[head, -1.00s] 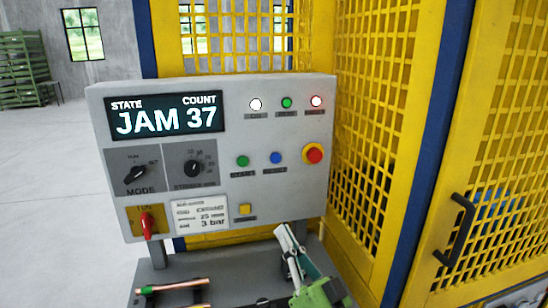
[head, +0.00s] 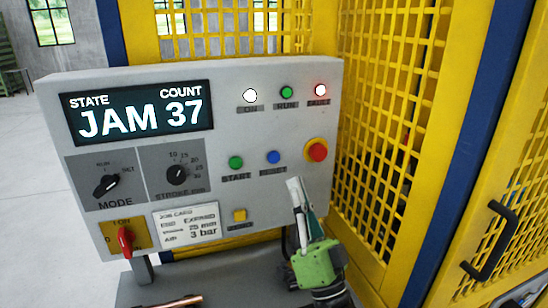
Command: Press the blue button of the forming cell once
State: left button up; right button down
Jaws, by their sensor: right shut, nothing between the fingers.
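The blue button (head: 273,157) sits on the grey control panel (head: 130,78) in the head view, between the green start button (head: 235,162) and the red mushroom button (head: 316,150) on its yellow base. My right gripper (head: 296,186) is shut and empty. Its fingers point up, just below and a little right of the blue button, in front of the panel's lower right part. I see no contact with the button. The display (head: 138,112) reads JAM and 37. My left gripper is not in view.
Mode and stroke knobs (head: 176,173), a red switch (head: 125,241) and a yellow button (head: 239,215) are on the same panel. A yellow mesh guard (head: 385,120) stands behind and to the right. A copper tube (head: 168,303) lies below the panel.

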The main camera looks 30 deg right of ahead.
aim_at(274, 158)
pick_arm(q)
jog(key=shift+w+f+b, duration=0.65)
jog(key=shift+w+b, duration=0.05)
pick_arm(e)
jog(key=w, duration=0.3)
jog(key=w+d, duration=0.1)
jog(key=w, duration=0.2)
jog(key=w+d, duration=0.1)
jog(key=w, duration=0.2)
jog(key=shift+f, duration=0.1)
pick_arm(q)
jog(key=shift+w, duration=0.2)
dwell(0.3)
pick_arm(e)
jog(key=shift+w, duration=0.1)
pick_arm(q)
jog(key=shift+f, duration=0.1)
pick_arm(e)
jog(key=shift+w+d, duration=0.15)
jog(key=shift+w, duration=0.15)
